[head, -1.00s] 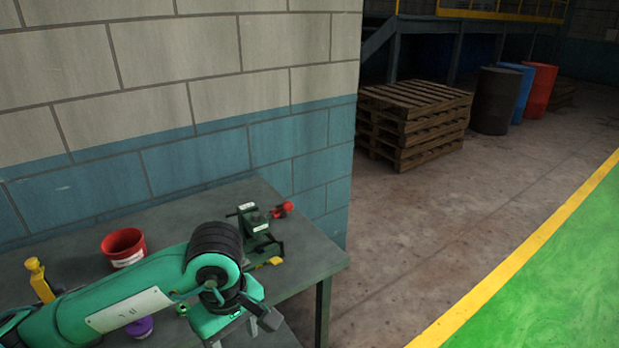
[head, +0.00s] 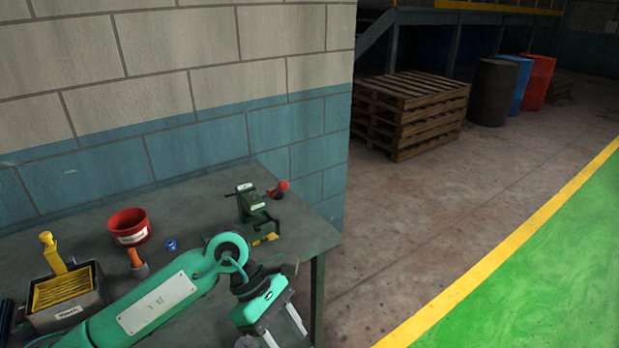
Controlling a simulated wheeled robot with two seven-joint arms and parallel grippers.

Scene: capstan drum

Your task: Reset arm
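My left arm, green with black joints, reaches in from the lower left over the front of the grey table (head: 90,222). Its gripper (head: 284,337) hangs at the bottom of the head view, near the table's right front corner. Two pale fingers show with a gap between them, and nothing is seen in the gap. The fingertips run close to the picture's lower edge. My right gripper is not in view.
On the table are a green vise-like device (head: 252,205) with a red knob (head: 278,188), a red pot (head: 129,227), a small blue part (head: 171,244), an orange-handled tool (head: 135,257) and a dark labelled bin (head: 90,302). Pallets (head: 408,110) stand beyond clear floor.

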